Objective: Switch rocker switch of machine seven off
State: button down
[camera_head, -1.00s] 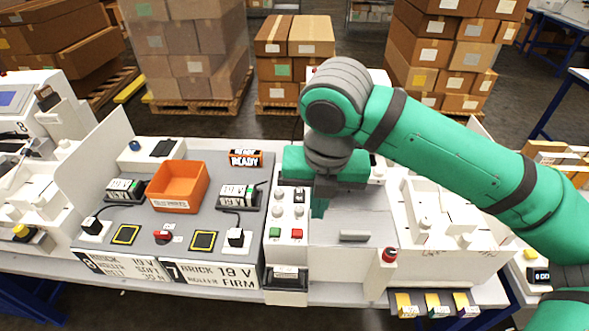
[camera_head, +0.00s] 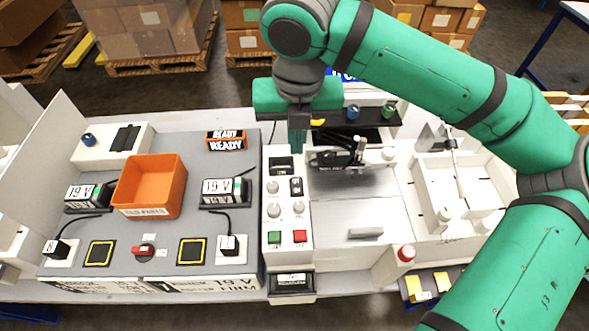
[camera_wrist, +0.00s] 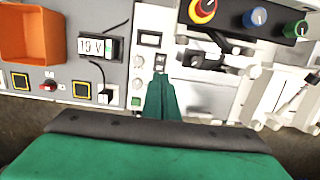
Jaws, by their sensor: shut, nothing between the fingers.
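The control panel (camera_head: 286,222) of the machine carries a small black-and-white rocker switch (camera_head: 296,187) at its upper right, beside a grey knob. The rocker also shows in the wrist view (camera_wrist: 160,62), just beyond my fingertips; its tilt is too small to tell. My gripper (camera_head: 297,149) is shut and empty, pointing down at the panel's back end, behind the rocker in the head view. In the wrist view my gripper (camera_wrist: 160,78) overlaps the panel's lower part. Contact with the rocker cannot be seen.
A green button (camera_head: 274,237) and red button (camera_head: 300,236) sit low on the panel, below grey knobs. A dark bar with coloured knobs (camera_head: 352,112) stands behind, right of my gripper. Left are an orange bin (camera_head: 150,187) and a display box (camera_head: 221,192). A red-topped post (camera_head: 406,253) stands front right.

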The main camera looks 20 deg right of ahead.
aim_at(296, 186)
jog(key=shift+f, duration=0.1)
jog(key=f, duration=0.4)
jog(key=w+f, duration=0.1)
jog(key=f, duration=0.4)
jog(key=w+f, duration=0.1)
jog(key=f, duration=0.3)
jog(key=shift+d+f, duration=0.3)
jog(key=shift+f, duration=0.2)
jog(key=shift+s, duration=0.1)
jog(key=shift+s+a, duration=0.2)
jog(key=shift+s, duration=0.4)
jog(key=shift+r, duration=0.15)
